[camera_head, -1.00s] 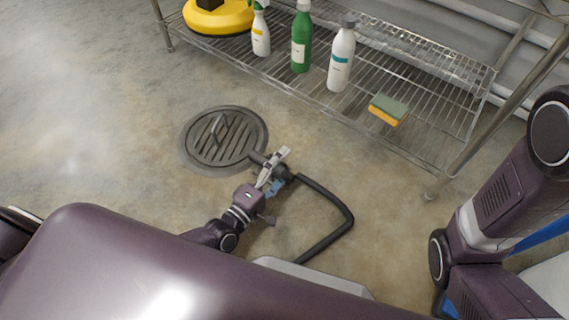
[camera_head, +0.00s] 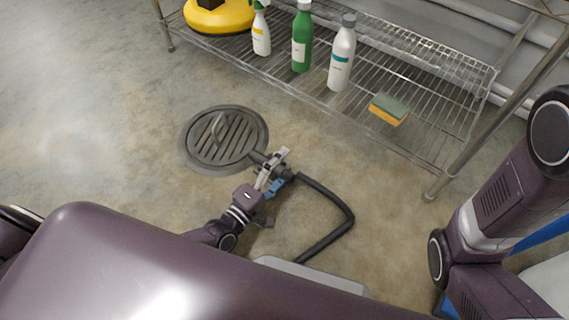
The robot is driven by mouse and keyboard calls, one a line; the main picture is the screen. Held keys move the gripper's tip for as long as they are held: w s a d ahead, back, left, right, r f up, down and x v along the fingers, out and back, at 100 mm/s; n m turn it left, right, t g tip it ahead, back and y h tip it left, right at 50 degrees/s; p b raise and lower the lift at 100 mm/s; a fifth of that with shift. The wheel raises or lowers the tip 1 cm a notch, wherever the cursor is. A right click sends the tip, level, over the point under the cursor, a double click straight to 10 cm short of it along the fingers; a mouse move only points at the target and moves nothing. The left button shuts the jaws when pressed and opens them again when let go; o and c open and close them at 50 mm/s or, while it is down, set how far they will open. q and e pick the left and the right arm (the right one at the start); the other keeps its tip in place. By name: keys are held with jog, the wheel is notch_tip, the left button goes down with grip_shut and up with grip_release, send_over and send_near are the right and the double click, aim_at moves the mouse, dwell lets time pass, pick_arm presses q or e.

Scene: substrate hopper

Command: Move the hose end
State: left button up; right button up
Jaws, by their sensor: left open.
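The black hose (camera_head: 345,212) lies on the concrete floor, bending around from the front edge of my body up to its end. The hose end (camera_head: 257,157) is a dark fitting that reaches the right rim of the round floor drain (camera_head: 224,140). My left gripper (camera_head: 275,173) is open at the hose end, with its fingers over or around the fitting. I cannot tell whether they touch it. A blue piece shows beside the fingers. The drain has a slatted grate with a raised handle. My right arm shows at the right edge, but its gripper is out of view.
A wire shelf (camera_head: 420,140) stands behind, with a metal leg near the right. On it are a yellow round machine (camera_head: 222,18), a white spray bottle (camera_head: 261,35), a green bottle (camera_head: 301,40), a white bottle (camera_head: 341,58) and a sponge (camera_head: 389,109). Floor to the left is clear.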

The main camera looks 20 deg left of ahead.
pick_arm(q)
jog(key=v, duration=1.1)
jog(key=shift+s+f, duration=0.1)
jog(key=shift+f, duration=0.25)
jog(key=shift+s+a+r, duration=0.1)
jog(key=shift+s, duration=0.3)
